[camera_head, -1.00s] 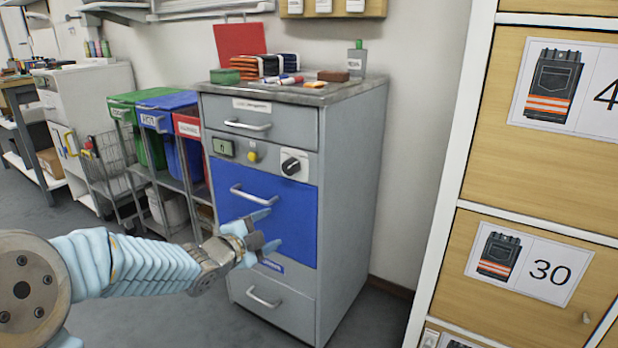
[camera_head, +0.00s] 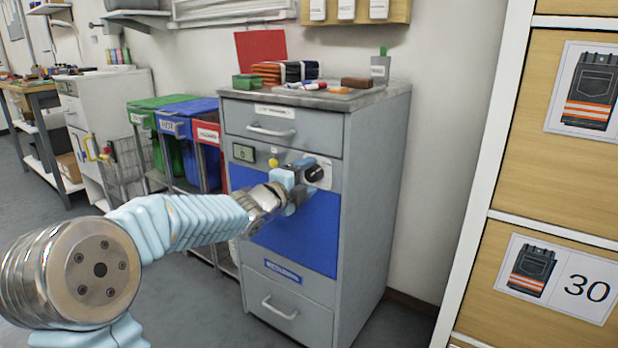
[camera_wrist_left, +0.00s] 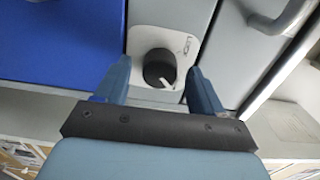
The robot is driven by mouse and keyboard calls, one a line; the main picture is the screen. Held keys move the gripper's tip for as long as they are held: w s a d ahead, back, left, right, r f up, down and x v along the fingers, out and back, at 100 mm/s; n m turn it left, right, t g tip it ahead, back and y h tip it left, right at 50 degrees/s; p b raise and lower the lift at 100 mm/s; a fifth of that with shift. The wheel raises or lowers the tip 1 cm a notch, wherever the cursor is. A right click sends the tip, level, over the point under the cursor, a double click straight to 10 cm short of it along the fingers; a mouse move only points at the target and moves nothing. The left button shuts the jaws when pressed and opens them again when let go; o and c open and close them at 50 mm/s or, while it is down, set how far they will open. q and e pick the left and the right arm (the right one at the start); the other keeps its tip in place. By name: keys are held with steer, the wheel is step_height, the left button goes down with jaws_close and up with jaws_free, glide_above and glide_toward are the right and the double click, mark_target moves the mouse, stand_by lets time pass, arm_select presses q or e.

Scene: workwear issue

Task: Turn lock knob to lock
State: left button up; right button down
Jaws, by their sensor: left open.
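The lock knob (camera_head: 315,173) is a black round dial with a white pointer on a white plate, on the front of the grey cabinet (camera_head: 367,190). My left gripper (camera_head: 299,180) is at the cabinet front, just left of the knob in the head view and partly covering its plate. In the left wrist view the knob (camera_wrist_left: 159,67) lies ahead, between the two blue fingers (camera_wrist_left: 158,85), which are apart with nothing held. I cannot tell whether the fingertips reach around the knob. My right gripper is not in view.
A yellow button (camera_head: 273,162) and a small green display (camera_head: 243,152) sit left of the knob. The blue drawer front (camera_head: 309,232) is below. Bins (camera_head: 189,130) stand left of the cabinet; wooden lockers (camera_head: 560,190) stand at the right.

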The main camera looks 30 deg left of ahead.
arm_select(q)
steer(key=shift+w+d, duration=0.1)
steer(key=shift+w, duration=0.35)
steer(key=shift+c, duration=0.3)
steer(key=c, duration=1)
